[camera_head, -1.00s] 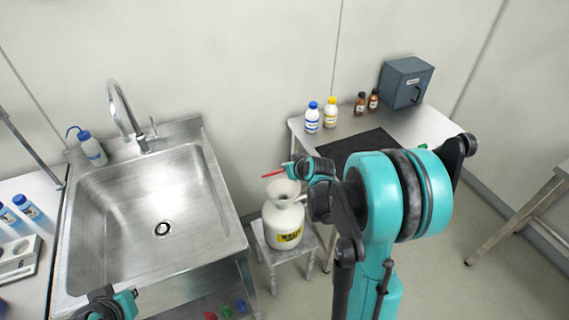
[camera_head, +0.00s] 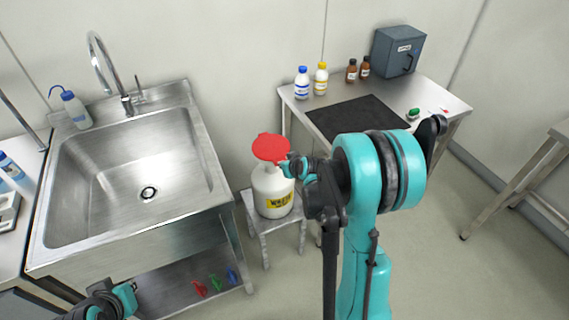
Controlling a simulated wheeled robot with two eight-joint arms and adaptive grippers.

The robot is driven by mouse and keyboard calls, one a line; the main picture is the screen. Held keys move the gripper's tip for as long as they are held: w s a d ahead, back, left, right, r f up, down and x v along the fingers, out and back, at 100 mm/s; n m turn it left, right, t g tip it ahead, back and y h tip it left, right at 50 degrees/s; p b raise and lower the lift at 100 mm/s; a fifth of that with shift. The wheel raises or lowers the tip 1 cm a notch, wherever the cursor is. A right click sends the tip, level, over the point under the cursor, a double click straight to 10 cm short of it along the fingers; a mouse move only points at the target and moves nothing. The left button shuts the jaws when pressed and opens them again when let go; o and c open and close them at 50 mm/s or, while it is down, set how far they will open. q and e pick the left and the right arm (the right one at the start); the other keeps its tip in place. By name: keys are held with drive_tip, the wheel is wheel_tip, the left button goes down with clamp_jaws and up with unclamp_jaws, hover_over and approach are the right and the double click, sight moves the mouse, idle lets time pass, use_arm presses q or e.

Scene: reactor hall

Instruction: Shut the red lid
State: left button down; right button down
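The red lid (camera_head: 270,147) shows its broad round face over the mouth of the white waste container (camera_head: 270,193), which has a yellow label. It covers the funnel opening from this view; I cannot tell whether it sits flush. The container stands upright on a small grey stool (camera_head: 248,206). My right gripper (camera_head: 291,166) is at the lid's right edge, close to or touching it; its fingers are too small and hidden to read. My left gripper (camera_head: 122,296) is low at the left, in front of the sink, away from the container, its fingers unclear.
A steel sink (camera_head: 75,215) stands left of the stool, with colored funnels (camera_head: 215,283) on its lower shelf. A steel table (camera_head: 445,98) behind my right arm holds a black mat (camera_head: 355,116), bottles (camera_head: 302,83) and a grey box (camera_head: 398,52).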

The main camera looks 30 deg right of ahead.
use_arm(q)
drive_tip(key=shift+s+f, duration=0.25)
drive_tip(key=shift+f, duration=0.05)
use_arm(e)
drive_tip(key=shift+s+a+f, duration=0.1)
drive_tip(key=shift+s+f, duration=0.15)
drive_tip(key=shift+f, duration=0.4)
